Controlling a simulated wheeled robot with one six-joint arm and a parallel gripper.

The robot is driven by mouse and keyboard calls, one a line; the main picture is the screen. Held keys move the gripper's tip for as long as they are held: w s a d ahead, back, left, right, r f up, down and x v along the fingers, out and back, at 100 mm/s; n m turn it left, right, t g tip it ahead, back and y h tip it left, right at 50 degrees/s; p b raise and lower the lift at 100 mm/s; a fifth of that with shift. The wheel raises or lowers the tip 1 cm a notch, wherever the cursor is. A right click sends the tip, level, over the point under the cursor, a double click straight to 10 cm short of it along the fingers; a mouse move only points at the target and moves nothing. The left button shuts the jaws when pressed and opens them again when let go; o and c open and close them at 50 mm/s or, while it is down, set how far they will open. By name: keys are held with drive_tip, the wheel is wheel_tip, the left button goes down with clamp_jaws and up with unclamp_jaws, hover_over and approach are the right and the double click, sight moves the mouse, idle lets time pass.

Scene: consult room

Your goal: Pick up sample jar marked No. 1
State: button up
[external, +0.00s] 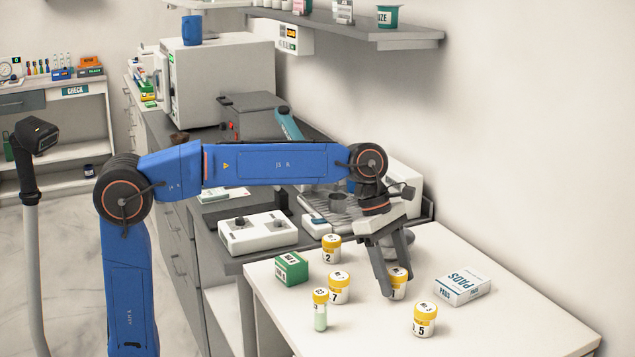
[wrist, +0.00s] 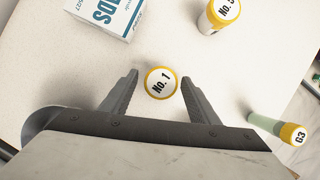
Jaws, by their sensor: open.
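The sample jar marked No. 1 (wrist: 161,83) has a yellow-rimmed lid with a white top and stands upright on the white table. In the wrist view it lies between the tips of my gripper (wrist: 160,92), which is open, with a gap to each finger. In the external view my gripper (external: 396,282) reaches down around this jar (external: 399,290), and a finger hides part of it. From these views I cannot tell how far the fingertips are above the table.
Jars marked 2 (external: 331,249), 7 (external: 339,288) and 5 (external: 425,320) stand nearby. A tube marked G3 (wrist: 280,128), a green box (external: 291,269) and a PADS box (external: 462,285) also stand on the white table (external: 520,325). The table's right front is clear.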

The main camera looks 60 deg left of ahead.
drive_tip(key=shift+w+d+f, duration=0.1)
drive_tip(key=shift+d+f, duration=0.15)
drive_tip(key=shift+f, duration=0.45)
drive_tip(key=shift+c, duration=0.2)
drive_tip(key=c, duration=1)
